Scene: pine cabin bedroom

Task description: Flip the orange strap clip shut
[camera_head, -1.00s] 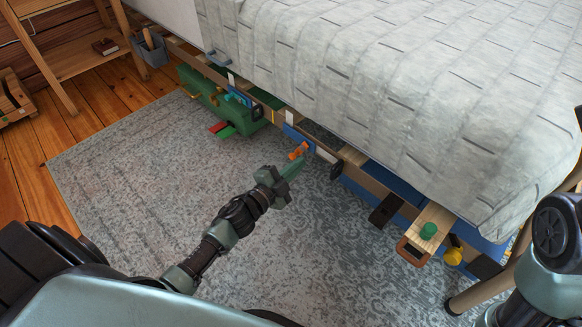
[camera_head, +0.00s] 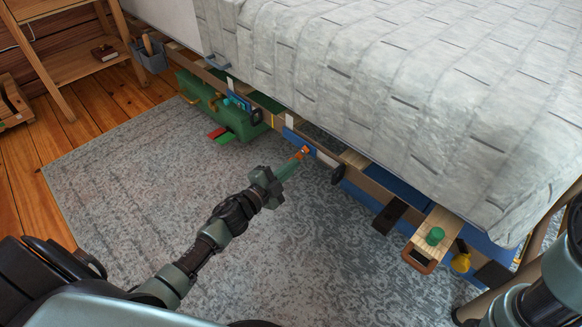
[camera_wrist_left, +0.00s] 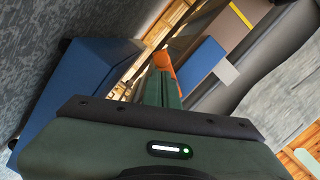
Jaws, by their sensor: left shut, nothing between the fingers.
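The orange strap clip (camera_head: 306,149) is small and sits on the wooden rail under the bed's edge, beside a blue panel. My left gripper (camera_head: 298,158) reaches it from the front, its fingers shut and empty. The fingertips are at the clip; I cannot tell whether they touch it. In the left wrist view the shut green fingers (camera_wrist_left: 162,88) point at the orange clip (camera_wrist_left: 163,61), which shows just beyond the tips and is partly hidden by them. The clip's exact angle is too small to tell. My right gripper is out of view.
A green case (camera_head: 228,117) lies under the bed at the left. A wooden board with a green knob (camera_head: 435,236) sticks out at the right, near a yellow knob (camera_head: 460,262). The mattress (camera_head: 390,80) overhangs the rail.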

